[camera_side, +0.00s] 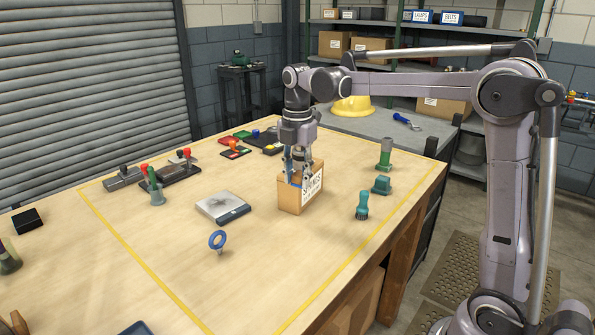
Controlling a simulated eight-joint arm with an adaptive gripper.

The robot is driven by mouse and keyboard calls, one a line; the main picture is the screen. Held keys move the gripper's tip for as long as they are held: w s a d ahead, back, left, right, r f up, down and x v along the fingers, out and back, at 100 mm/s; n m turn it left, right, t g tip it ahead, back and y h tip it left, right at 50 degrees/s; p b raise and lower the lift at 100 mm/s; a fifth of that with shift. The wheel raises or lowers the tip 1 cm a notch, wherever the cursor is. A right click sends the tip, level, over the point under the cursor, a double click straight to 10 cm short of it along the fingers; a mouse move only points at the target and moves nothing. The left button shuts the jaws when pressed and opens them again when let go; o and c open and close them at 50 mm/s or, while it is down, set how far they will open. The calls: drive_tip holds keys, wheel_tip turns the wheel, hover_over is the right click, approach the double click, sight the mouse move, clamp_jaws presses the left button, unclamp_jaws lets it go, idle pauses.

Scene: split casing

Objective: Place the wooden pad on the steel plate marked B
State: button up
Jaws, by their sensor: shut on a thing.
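My gripper (298,181) points down at the tan box (290,202) with a white label that seems to read "SPRINGS". Its fingers are shut at the top of the box on a thing that I cannot make out. A bit of blue shows by the fingers. I cannot tell whether the fingertips are inside the box or in front of it. A flat square silvery piece with a dark front edge (220,205) lies left of the box. No letter B is readable on it. I cannot pick out a wooden pad.
A blue ring-topped piece (218,240) stands in front of the silvery piece. Teal pieces (362,205) stand right of the box. Dark blocks with red knobs (170,172) and a green post (154,188) are at the left. The front middle of the table is clear.

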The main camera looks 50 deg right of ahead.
drive_tip(key=w+d+n, duration=0.1)
drive_tip(key=w+n, duration=0.6)
drive_tip(key=w, duration=0.3)
hover_over(229, 212)
drive_tip(key=f, duration=0.6)
drive_tip(key=shift+w+d, duration=0.1)
drive_tip(key=shift+d, duration=0.1)
drive_tip(key=shift+a+f, duration=0.1)
drive_tip(key=shift+f, duration=2.05)
drive_tip(key=shift+f, duration=0.15)
drive_tip(key=o, duration=1)
